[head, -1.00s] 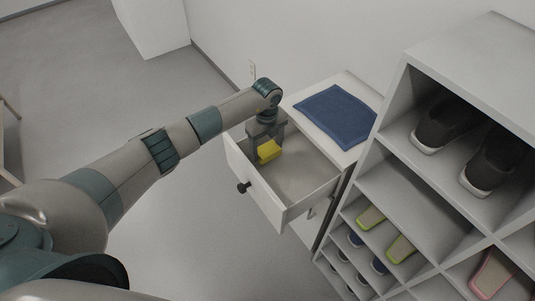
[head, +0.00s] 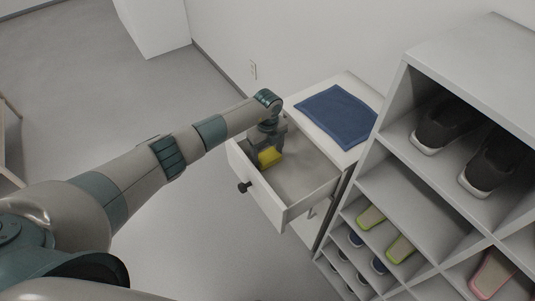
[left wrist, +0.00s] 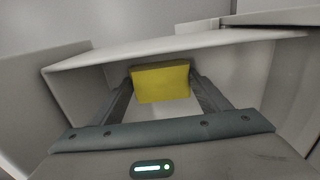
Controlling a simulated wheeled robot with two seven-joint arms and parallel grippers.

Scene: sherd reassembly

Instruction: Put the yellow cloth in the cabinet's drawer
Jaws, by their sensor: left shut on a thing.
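The yellow cloth (head: 269,157) is a small folded block inside the open drawer (head: 301,190) of the white cabinet (head: 338,152). My left gripper (head: 268,146) reaches down into the drawer and is shut on the cloth. In the left wrist view, the cloth (left wrist: 161,82) sits between the two fingers, with the drawer walls around it. I cannot tell whether the cloth touches the drawer floor. My right gripper is not in view.
A blue folded cloth (head: 337,115) lies on the cabinet top. A shoe rack (head: 417,198) with several shoes stands close at the right. The drawer front has a dark knob (head: 243,187). Open floor lies to the left.

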